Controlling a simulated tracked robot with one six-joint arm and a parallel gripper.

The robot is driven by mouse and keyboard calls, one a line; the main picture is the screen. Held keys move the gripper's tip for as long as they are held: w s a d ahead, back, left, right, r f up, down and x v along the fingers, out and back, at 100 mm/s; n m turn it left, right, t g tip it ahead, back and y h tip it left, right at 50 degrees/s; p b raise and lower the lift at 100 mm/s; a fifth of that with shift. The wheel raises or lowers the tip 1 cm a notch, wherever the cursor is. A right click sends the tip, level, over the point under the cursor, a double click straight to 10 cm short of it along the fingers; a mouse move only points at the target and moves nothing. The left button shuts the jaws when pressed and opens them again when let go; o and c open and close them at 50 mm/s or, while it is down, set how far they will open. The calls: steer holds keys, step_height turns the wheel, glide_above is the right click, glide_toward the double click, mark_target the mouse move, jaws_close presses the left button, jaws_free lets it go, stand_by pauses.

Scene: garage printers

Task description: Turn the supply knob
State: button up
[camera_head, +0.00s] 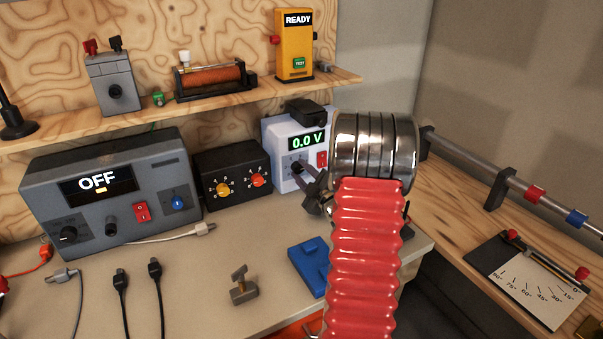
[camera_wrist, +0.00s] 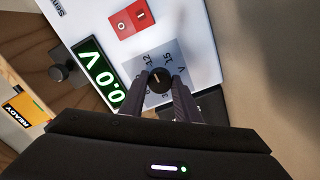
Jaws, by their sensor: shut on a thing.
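The white supply box (camera_head: 283,180) stands at the back of the bench, with a green 0.0 V display (camera_head: 307,141) and a red switch (camera_head: 322,159). Its black knob (camera_wrist: 158,77) is in the middle of a grey scale plate with numbers such as 12 and 15. My gripper (camera_wrist: 160,90) is shut on the knob, one dark finger on each side. In the head view my gripper (camera_head: 301,172) reaches the box front from the right, and my arm covers part of the box's right side.
A black box with yellow and red knobs (camera_head: 232,175) stands left of the supply. A grey unit reading OFF (camera_head: 110,190) is further left. A blue block (camera_head: 309,262) and a small metal clamp (camera_head: 243,285) lie in front. A shelf (camera_head: 140,116) runs above.

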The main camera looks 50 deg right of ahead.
steer(key=shift+f+m, duration=0.1)
steer(key=shift+m, duration=1.1)
steer(key=shift+a, duration=0.1)
steer(key=o, duration=1)
steer(key=shift+o, duration=0.2)
steer(key=v, duration=1.3)
steer(key=shift+s, duration=0.4)
steer(key=shift+w, duration=0.1)
